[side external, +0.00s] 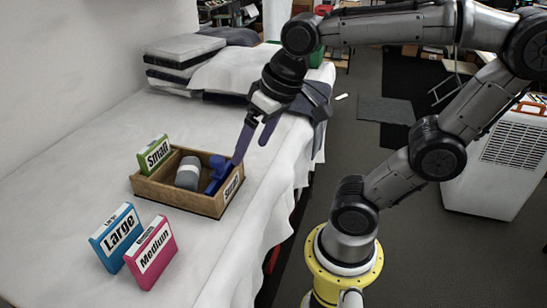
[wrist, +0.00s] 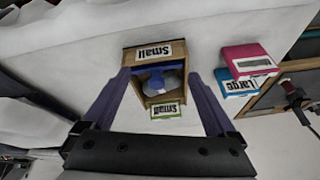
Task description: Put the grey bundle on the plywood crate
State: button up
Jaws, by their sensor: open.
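The plywood crate (side external: 172,196) stands on the white-covered bed, with a "Small" label on its end; it also shows in the wrist view (wrist: 180,48). The grey bundle (side external: 188,172) lies inside the crate, towards its middle. In the wrist view a greyish shape (wrist: 157,84), likely the bundle, shows in the crate between my fingers. A blue item (side external: 216,174) lies beside the bundle in the crate. My gripper (side external: 251,150) is open and empty, its purple fingers pointing down. In the side view one fingertip overlaps the crate's right end; I cannot tell whether it touches.
A green "Small" box (side external: 153,154) stands at the crate's far left end. A blue "Large" box (side external: 117,239) and a pink "Medium" box (side external: 151,253) stand in front. Folded fabrics (side external: 183,50) are stacked at the back. The bed has free room left of the crate.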

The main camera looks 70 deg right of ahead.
jog(key=s+f+n, duration=0.1)
jog(key=s+n, duration=0.1)
jog(key=s+f+n+t, duration=0.1)
jog(key=s, duration=0.1)
jog(key=shift+s+a+f, duration=0.1)
jog(key=shift+f, duration=0.25)
